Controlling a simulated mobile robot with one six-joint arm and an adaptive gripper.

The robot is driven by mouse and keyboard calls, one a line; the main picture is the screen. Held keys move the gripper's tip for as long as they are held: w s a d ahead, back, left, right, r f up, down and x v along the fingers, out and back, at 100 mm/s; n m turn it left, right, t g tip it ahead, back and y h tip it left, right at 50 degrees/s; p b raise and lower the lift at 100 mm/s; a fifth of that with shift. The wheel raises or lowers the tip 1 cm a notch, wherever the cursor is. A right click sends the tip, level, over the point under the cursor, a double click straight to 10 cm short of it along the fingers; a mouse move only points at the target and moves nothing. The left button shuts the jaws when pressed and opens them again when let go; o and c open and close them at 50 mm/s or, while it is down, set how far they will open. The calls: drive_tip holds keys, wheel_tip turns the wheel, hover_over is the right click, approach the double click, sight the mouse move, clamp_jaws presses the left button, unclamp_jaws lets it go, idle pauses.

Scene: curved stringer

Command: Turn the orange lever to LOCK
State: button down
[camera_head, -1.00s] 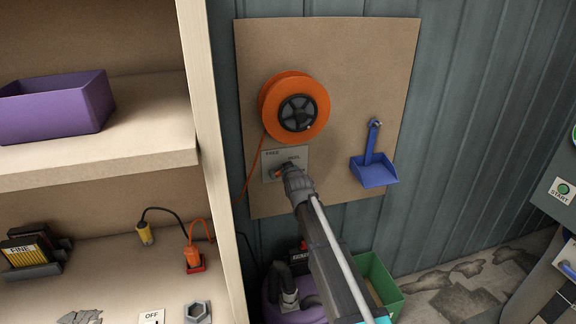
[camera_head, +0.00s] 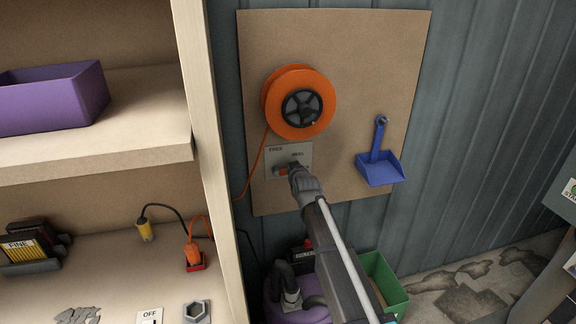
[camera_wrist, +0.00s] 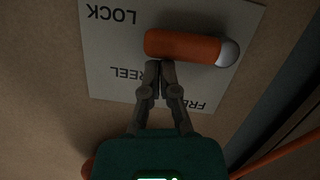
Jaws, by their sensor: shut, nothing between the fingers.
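The orange lever (camera_wrist: 185,46) is mounted on a grey label plate (camera_wrist: 105,72) marked LOCK, REEL and FREE. In the wrist view the lettering is upside down, and the lever lies nearly level with its grey rounded end at the right and LOCK to the left. My gripper (camera_wrist: 160,66) is shut and empty, its fingertips at the lever's lower edge near its left end; I cannot tell if they touch. In the head view my gripper (camera_head: 296,172) partly covers the plate (camera_head: 303,160), and only a bit of the lever (camera_head: 283,171) shows.
An orange cable reel (camera_head: 275,103) hangs just above the plate on a brown board (camera_head: 365,60). A blue dustpan (camera_head: 379,168) hangs to the right. A shelf post (camera_head: 205,120) stands close on the left. A green bin (camera_head: 388,286) and a purple vacuum (camera_head: 278,300) stand below.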

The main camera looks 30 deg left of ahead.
drive_tip(key=shift+d, duration=0.1)
drive_tip(key=p+v, duration=0.2)
drive_tip(key=v, duration=0.8)
drive_tip(key=shift+w, duration=0.15)
drive_tip(key=shift+d, duration=0.1)
idle(0.6)
drive_tip(key=w+d+f+m+g+h, duration=0.1)
drive_tip(key=d+f+m+g+h, duration=0.3)
drive_tip(key=d, duration=1.1)
drive_tip(key=d+f+m+h, duration=0.1)
drive_tip(key=d+f+h, duration=0.3)
drive_tip(key=d, duration=1.1)
drive_tip(key=s+d+f+m+g, duration=0.2)
drive_tip(key=s+d, duration=0.3)
drive_tip(key=d, duration=0.3)
drive_tip(key=s+d+f+m+g+h, duration=0.1)
drive_tip(key=s+d+m+g, duration=0.1)
drive_tip(key=s+d, duration=0.3)
drive_tip(key=s+d+f+m+g+h, duration=0.1)
drive_tip(key=s+d, duration=0.5)
drive_tip(key=d, duration=0.7)
drive_tip(key=shift+f+m+g+p, duration=0.4)
drive_tip(key=shift+f+m+g, duration=0.2)
drive_tip(key=shift+f+g, duration=0.4)
drive_tip(key=shift+d+r, duration=0.1)
drive_tip(key=shift+r, duration=0.05)
